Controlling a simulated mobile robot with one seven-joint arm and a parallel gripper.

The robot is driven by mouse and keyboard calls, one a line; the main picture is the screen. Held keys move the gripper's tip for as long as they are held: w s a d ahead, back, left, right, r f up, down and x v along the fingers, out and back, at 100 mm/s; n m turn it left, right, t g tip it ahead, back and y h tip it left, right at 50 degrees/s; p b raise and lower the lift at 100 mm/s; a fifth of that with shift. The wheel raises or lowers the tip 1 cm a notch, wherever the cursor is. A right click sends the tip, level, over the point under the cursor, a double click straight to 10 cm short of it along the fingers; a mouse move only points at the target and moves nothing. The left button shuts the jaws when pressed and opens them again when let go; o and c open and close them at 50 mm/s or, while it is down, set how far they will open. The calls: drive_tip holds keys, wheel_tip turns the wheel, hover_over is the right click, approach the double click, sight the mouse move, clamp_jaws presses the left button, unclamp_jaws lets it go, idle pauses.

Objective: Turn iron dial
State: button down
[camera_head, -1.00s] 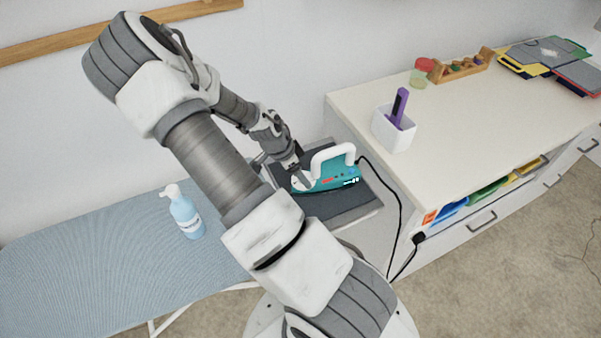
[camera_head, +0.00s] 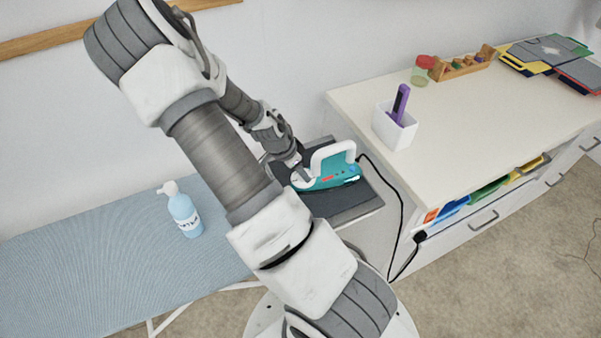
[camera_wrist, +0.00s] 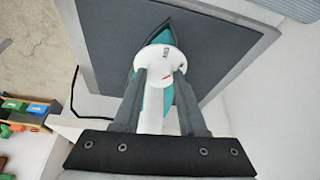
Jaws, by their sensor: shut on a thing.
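The teal and white iron (camera_head: 338,178) rests on the dark pad at the end of the ironing board, its white handle arching above. My gripper (camera_wrist: 160,74) is shut on the dial, one dark finger on each side. In the head view my gripper (camera_head: 299,178) is at the left end of the iron, and the dial is mostly hidden there.
A blue spray bottle (camera_head: 185,212) stands on the blue ironing board (camera_head: 100,260). To the right, a cream cabinet (camera_head: 460,110) holds a white cup (camera_head: 392,128) with a purple item. The black cord (camera_head: 398,200) runs beside the cabinet.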

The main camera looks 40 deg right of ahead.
drive_tip(key=n+b, duration=0.2)
drive_tip(key=n+t+b, duration=0.1)
drive_tip(key=n+b, duration=0.1)
drive_tip(key=shift+s+f+t, duration=0.15)
drive_tip(key=shift+f+t, duration=0.05)
drive_tip(key=shift+t, duration=0.1)
drive_tip(key=n+t+b, duration=0.1)
drive_tip(key=n+b, duration=0.2)
drive_tip(key=shift+s+d+r, duration=0.1)
drive_tip(key=shift+r, duration=0.1)
drive_tip(key=shift+n, duration=0.3)
drive_tip(key=shift+c, duration=2.2)
unclamp_jaws()
drive_tip(key=shift+r, duration=0.15)
drive_tip(key=p+v, duration=1)
drive_tip(key=v, duration=0.7)
drive_tip(key=shift+s+d+r, duration=0.2)
drive_tip(key=shift+d, duration=0.1)
